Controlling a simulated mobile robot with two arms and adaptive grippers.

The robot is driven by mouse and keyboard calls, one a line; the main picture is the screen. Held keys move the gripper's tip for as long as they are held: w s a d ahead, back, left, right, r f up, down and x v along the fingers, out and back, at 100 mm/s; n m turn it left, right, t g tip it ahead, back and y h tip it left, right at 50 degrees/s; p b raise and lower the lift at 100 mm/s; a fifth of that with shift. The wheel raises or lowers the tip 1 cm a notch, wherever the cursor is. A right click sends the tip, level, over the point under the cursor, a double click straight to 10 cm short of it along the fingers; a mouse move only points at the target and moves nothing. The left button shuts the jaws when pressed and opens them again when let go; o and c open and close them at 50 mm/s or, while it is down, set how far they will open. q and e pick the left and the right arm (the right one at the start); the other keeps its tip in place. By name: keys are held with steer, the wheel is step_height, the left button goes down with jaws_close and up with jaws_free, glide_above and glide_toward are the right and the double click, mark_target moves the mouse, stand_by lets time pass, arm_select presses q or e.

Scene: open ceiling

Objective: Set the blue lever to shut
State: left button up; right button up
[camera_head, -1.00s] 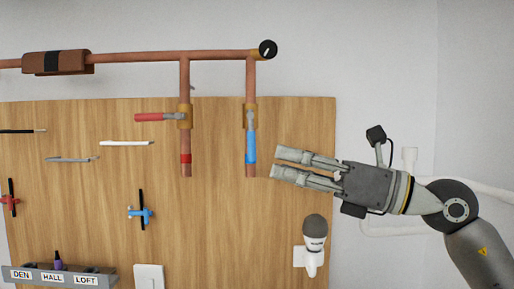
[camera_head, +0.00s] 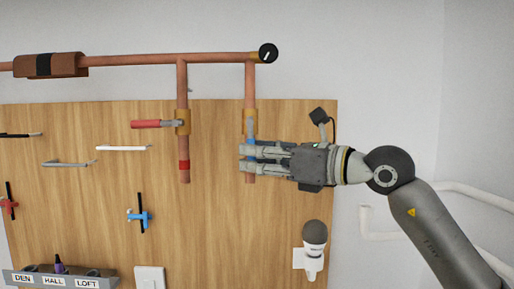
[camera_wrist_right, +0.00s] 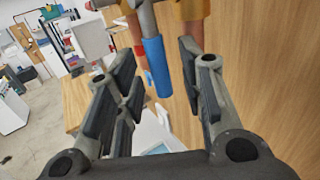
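The blue lever (camera_head: 250,127) hangs straight down along the right copper pipe (camera_head: 250,76), below its brass valve. Its lower part is hidden behind my right gripper (camera_head: 243,158) in the head view. In the right wrist view, the blue lever (camera_wrist_right: 157,68) shows between the two spread fingers of my right gripper (camera_wrist_right: 154,78), with a gap on each side. The fingers are open and hold nothing; contact with the lever cannot be seen. My left gripper is not in view.
A red lever (camera_head: 147,124) sticks out level to the left on the neighbouring pipe. A smaller blue handle (camera_head: 140,216) is on the wooden panel (camera_head: 220,230) at lower left.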

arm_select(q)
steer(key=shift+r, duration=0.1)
arm_select(e)
steer(key=shift+w+a, duration=0.15)
steer(key=shift+a, duration=0.1)
jaws_close()
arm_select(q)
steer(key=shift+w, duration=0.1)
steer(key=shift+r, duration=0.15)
arm_select(e)
steer(key=shift+d, duration=0.1)
